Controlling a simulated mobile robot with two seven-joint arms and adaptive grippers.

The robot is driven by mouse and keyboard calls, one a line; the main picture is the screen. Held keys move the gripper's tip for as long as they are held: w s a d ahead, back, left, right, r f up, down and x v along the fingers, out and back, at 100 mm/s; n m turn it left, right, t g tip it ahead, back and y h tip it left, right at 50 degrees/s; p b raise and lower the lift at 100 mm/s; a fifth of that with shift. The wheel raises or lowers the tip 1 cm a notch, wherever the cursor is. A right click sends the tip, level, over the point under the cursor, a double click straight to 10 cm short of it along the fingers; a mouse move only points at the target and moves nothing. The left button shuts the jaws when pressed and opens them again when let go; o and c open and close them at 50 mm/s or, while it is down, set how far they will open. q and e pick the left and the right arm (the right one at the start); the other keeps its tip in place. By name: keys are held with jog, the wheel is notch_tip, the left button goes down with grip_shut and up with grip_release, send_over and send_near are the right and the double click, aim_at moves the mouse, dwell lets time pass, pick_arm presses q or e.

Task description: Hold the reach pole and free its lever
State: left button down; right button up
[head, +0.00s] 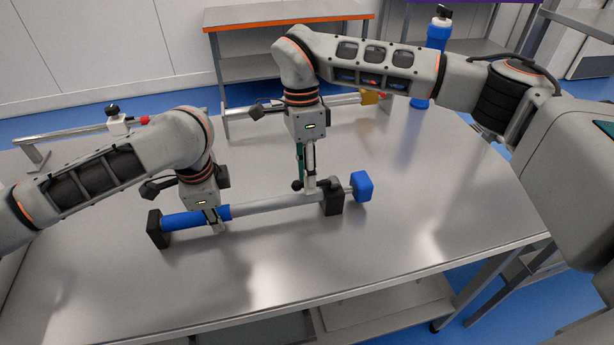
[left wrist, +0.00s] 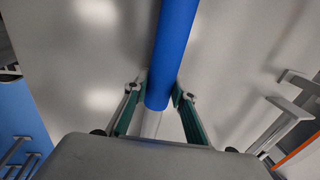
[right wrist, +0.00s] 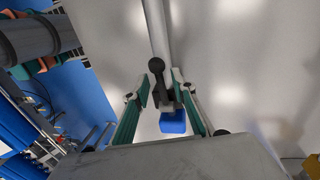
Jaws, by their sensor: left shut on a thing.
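The reach pole lies across the table on two black supports. It has a blue grip sleeve (head: 182,220) at the left, a silver tube (head: 265,204) and a blue block (head: 362,186) at its right end. My left gripper (head: 214,218) is shut on the pole at the right end of the blue sleeve; the sleeve (left wrist: 172,50) runs between its fingers in the left wrist view. The black ball-ended lever (head: 297,185) stands near the right support. My right gripper (right wrist: 161,86) is open above the pole, with the lever knob (right wrist: 156,65) just beyond its fingertips; contact is unclear.
The left support (head: 158,232) and right support (head: 331,204) stand on the steel table (head: 300,260). Behind are a silver rail with a red knob (head: 144,119), another rail with a yellow part (head: 370,97), and a blue bottle (head: 437,35). The table front is clear.

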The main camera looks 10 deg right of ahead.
jog(key=shift+f, duration=0.1)
grip_shut()
jog(key=shift+d, duration=0.1)
jog(key=y, duration=0.2)
jog(key=d+r+y, duration=0.1)
jog(key=shift+d+r+y, duration=0.1)
jog(key=shift+r+y, duration=0.2)
jog(key=shift+y, duration=0.1)
jog(key=y, duration=0.1)
jog(key=d+r+y, duration=0.1)
jog(key=shift+s+d+n+y, duration=0.1)
jog(key=shift+n+y, duration=0.2)
jog(key=d+y, duration=0.1)
jog(key=y, duration=0.2)
jog(key=shift+d+r, duration=0.4)
jog(key=shift+d+r+n+g+y, duration=0.15)
jog(key=shift+d+y, duration=0.3)
jog(key=shift+y, duration=0.45)
jog(key=shift+d+n+g+y, duration=0.25)
jog(key=shift+d+y, duration=0.25)
jog(key=shift+y, duration=0.4)
jog(key=shift+d+r+n+g+y, duration=0.15)
jog(key=shift+d+y, duration=0.3)
jog(key=shift+y, duration=0.45)
jog(key=shift+f, duration=0.1)
